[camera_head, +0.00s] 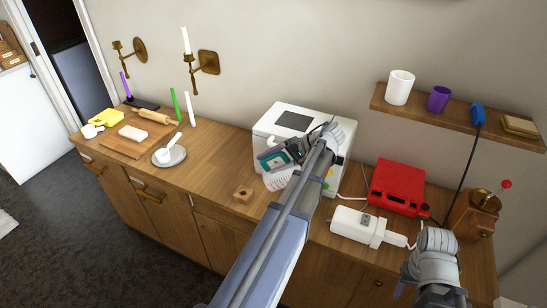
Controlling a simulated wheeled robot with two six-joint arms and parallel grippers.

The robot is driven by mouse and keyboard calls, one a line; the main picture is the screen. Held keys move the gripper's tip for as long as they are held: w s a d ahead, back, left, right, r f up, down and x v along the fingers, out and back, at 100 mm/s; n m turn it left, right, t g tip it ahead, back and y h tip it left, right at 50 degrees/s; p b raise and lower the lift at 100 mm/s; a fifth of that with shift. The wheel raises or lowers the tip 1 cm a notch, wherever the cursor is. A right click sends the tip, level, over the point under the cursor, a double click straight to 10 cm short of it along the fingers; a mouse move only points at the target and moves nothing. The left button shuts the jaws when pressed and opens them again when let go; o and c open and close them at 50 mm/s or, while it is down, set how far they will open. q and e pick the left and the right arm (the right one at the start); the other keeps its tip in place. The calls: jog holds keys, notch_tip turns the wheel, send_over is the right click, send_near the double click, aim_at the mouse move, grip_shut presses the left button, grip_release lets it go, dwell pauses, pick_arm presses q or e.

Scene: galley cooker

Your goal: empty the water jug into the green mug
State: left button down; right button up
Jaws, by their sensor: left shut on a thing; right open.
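My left gripper (280,156) is shut in front of a white box-shaped appliance (298,120) on the counter. A small teal thing (271,161) shows at its jaws, with a pale ribbed shape (277,180) just below; the fingers and arm hide much of both. I cannot tell whether this is the jug, the mug or something else. No water jug or green mug shows clearly elsewhere. My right gripper (422,284) is open and empty at the lower right, by the counter's front edge.
A white handled device (359,225), a red box (398,187) and a wooden grinder (473,214) crowd the right counter. A shelf (440,117) above holds a white cup (399,87) and purple cup (439,99).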

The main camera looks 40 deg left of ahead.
pick_arm(q)
jog(key=h+p, duration=0.1)
jog(key=p, duration=0.1)
jog(key=r+t+p, duration=0.1)
jog(key=shift+s+a+h+p, duration=0.25)
jog(key=shift+a+h+p, duration=0.1)
jog(key=shift+h, duration=0.05)
jog(key=shift+f, duration=0.15)
jog(key=shift+t+h+p, duration=0.3)
jog(key=shift+a+f+h+p, duration=0.1)
jog(key=shift+h+p, duration=0.2)
jog(key=shift+f+t+h, duration=0.35)
jog(key=shift+t+h, duration=0.05)
jog(key=shift+f+t+h+p, duration=0.4)
jog(key=shift+f+h, duration=0.2)
jog(key=shift+h, duration=0.1)
jog(key=shift+w+d+f+t+h, duration=0.2)
jog(key=shift+f+t+h, duration=0.2)
jog(key=shift+f+h, duration=0.15)
